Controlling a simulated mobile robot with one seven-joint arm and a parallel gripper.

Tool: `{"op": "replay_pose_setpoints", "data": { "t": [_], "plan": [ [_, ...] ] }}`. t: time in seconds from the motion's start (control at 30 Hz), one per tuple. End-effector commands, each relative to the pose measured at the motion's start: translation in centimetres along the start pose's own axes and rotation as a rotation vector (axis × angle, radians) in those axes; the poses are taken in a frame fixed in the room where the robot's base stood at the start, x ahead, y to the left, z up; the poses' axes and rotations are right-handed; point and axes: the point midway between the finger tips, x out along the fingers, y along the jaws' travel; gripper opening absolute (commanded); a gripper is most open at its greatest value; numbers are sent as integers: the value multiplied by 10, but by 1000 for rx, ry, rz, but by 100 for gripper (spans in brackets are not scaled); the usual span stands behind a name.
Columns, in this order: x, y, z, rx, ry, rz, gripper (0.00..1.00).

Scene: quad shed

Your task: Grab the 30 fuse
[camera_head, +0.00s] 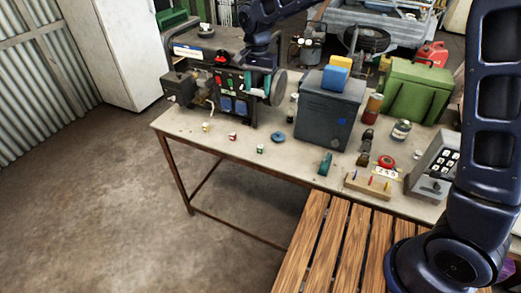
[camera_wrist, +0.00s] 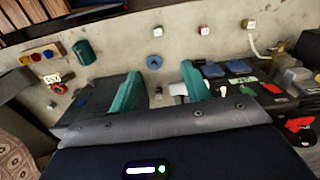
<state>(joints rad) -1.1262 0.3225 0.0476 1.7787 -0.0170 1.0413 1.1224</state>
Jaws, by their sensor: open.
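Three small white-bodied pieces, seemingly the fuses, stand apart along the near table edge in the head view: one with yellow (camera_head: 205,127), one with red (camera_head: 232,136) and one with green (camera_head: 260,149). They also show in the wrist view as a left piece (camera_wrist: 156,32), a middle piece (camera_wrist: 203,30) and a right piece (camera_wrist: 248,23). No number is legible on them, so I cannot tell which is 30. My gripper (camera_wrist: 158,88) is open, its teal fingers apart and empty. It is above the rear of the table beside the dark machine, away from the pieces.
A blue disc (camera_head: 278,137) lies near the green piece. The dark machine (camera_head: 225,75) and a grey box (camera_head: 328,110) flank the clear strip. A wooden block with coloured pegs (camera_head: 371,184) and a keypad device (camera_head: 436,165) stand right. The front-left tabletop is mostly clear.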

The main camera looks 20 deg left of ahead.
Motion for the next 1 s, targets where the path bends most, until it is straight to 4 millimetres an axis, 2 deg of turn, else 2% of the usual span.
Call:
{"op": "replay_pose_setpoints", "data": {
  "t": [0.03,0.2,0.3,0.4,0.67,1.0],
  "plan": [
    [20,1,0,0,-2,6,47],
    [84,1,1,0,-2,5,47],
    [118,1,0,1,-1,5,47],
    [142,0,0,0,-1,3,47],
    [172,0,0,0,0,2,47],
    [219,1,0,0,0,1,47]
  ]
}}
